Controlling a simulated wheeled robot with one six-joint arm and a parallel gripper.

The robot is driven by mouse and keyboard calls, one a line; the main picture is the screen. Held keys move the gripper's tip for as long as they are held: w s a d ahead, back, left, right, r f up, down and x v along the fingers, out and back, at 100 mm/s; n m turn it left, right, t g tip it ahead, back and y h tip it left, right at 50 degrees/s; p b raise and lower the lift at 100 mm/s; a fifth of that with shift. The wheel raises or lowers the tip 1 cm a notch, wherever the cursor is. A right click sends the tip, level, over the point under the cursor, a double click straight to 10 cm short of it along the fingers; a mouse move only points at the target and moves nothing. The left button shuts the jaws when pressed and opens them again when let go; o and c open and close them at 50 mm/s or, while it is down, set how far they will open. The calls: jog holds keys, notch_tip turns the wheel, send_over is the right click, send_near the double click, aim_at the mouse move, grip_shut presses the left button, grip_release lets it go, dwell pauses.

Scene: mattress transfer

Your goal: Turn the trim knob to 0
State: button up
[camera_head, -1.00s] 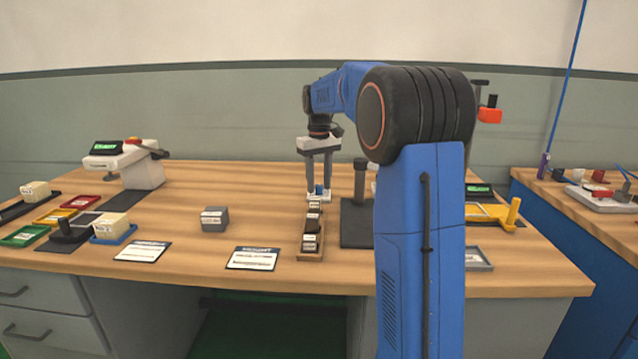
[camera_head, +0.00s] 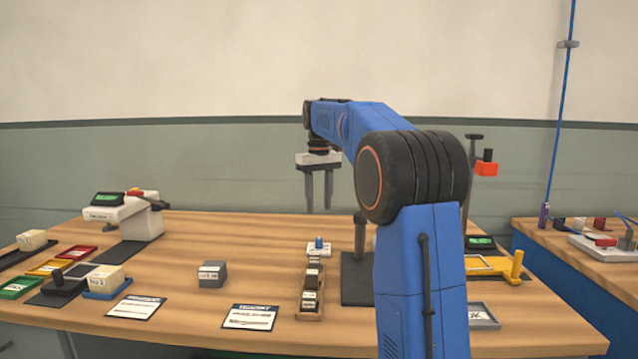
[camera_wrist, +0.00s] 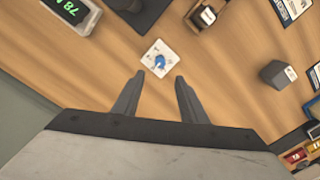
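The trim knob (camera_head: 319,243) is a small blue knob on a white square base, standing on the wooden table behind a brown rack. In the wrist view the blue knob (camera_wrist: 160,62) shows on its white plate, ahead of the fingertips. My gripper (camera_head: 319,210) hangs above and apart from the knob, fingers pointing down. In the wrist view my gripper (camera_wrist: 158,75) has its two fingers spread with nothing between them. Markings on the knob's base are too small to read.
The brown rack (camera_head: 311,296) with dark blocks stands just in front of the knob. A dark stand (camera_head: 360,262) rises close to its right. A grey block (camera_head: 212,273) lies to the left. Bare table surrounds the knob's left side.

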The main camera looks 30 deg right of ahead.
notch_tip(320, 180, up, 6)
dwell(0.4)
dwell(0.4)
